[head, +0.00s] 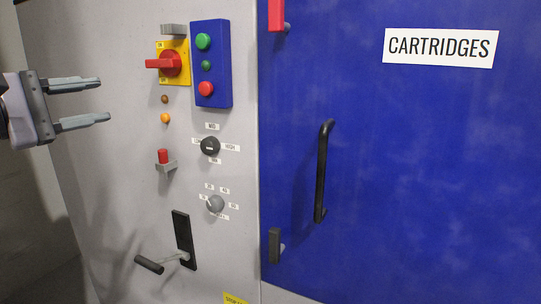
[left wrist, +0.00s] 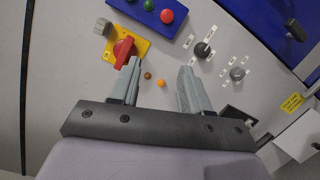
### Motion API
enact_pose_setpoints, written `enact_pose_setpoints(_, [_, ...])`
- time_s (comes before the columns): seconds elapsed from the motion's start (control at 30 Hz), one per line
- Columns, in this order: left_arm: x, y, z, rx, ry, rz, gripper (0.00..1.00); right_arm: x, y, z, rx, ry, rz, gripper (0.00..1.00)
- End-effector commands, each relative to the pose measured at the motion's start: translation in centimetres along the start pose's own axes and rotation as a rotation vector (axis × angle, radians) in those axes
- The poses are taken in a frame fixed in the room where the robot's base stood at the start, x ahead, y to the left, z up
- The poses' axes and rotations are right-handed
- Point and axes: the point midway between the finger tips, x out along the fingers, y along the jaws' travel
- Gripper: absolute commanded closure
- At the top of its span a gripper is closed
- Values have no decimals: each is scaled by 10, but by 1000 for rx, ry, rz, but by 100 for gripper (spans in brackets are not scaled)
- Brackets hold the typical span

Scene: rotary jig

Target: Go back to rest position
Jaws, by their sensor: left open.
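My left gripper (head: 103,101) is at the left edge of the head view, in front of the grey control panel (head: 130,130). Its two fingers are apart, with nothing between them. The fingers also show in the left wrist view (left wrist: 160,84), pointing at the panel near the red rotary switch (left wrist: 122,48). In the head view this switch (head: 170,63) sits on a yellow plate, to the right of the fingers and apart from them. My right gripper is in neither view.
A blue box (head: 210,90) with green and red buttons is on the panel. Below are a black knob (head: 210,146), a grey knob (head: 215,203) and a black lever (head: 150,265) that sticks out. A blue door (head: 420,180) labelled CARTRIDGES with a black handle (head: 322,170) is at right.

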Motion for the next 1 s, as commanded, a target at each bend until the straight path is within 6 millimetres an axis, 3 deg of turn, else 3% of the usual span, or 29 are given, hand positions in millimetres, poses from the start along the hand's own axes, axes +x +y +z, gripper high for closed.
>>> enact_pose_setpoints(0.03, [12,-19,4,-124,-56,-18,53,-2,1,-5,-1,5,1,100])
enact_pose_setpoints(0.2, [40,-77,18,-617,-222,-53,53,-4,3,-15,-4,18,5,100])
enact_pose_setpoints(0.4, [56,-143,20,-1316,-345,-58,53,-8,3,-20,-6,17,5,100])
enact_pose_setpoints(0.67, [51,-240,-7,-2266,-354,63,53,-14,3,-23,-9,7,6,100])
enact_pose_setpoints(0.87, [24,-339,-29,-2981,-261,329,53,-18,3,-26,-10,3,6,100])
enact_pose_setpoints(0.9, [15,-361,-31,3096,232,-407,53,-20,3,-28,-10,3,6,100])
enact_pose_setpoints(1.0, [-11,-420,-32,2731,119,-529,53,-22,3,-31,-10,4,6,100])
